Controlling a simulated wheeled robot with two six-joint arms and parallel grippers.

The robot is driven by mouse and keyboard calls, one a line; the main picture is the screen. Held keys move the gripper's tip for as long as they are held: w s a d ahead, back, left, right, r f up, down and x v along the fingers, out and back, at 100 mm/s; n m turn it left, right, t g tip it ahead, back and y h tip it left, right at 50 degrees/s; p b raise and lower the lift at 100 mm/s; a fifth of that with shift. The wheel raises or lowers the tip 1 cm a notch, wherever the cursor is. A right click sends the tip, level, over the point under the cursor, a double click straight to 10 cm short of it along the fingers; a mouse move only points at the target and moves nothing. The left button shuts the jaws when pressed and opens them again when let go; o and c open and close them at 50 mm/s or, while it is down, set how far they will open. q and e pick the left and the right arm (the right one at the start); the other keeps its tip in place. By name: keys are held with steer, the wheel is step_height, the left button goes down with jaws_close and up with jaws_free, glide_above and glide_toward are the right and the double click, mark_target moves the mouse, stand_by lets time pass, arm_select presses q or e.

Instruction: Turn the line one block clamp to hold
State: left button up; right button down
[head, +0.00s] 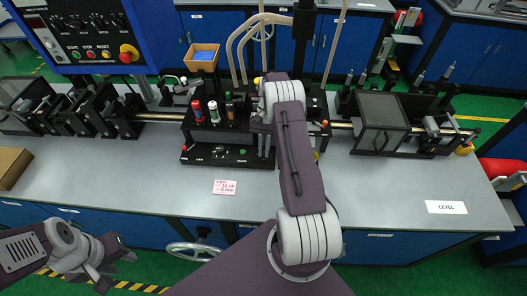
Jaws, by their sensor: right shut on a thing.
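My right gripper (264,145) is at the block's front right, partly behind my arm, shut on a small part there. That part is hidden; it appears to be the line one block clamp, and its angle cannot be told. My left gripper (108,264) is open and empty, low at the left, in front of the bench and well apart from the block.
A metal rod runs along the bench through black fixtures (95,112) on the left and a dark boxed unit (382,118) on the right. A control panel (75,32) hangs at upper left. A cardboard box (12,167) lies far left. The bench front (120,185) is mostly clear.

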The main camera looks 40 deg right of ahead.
steer(key=shift+s+n+h, duration=0.1)
steer(key=shift+n+h, duration=0.2)
steer(key=shift+n, duration=0.4)
steer(key=c, duration=1.5)
jaws_free()
steer(key=shift+w+d+r+b, duration=0.15)
steer(key=shift+w+r+b, duration=0.05)
steer(key=shift+r+b, duration=0.15)
steer(key=b+v, duration=0.1)
steer(key=v, duration=0.7)
steer(key=shift+r, duration=0.1)
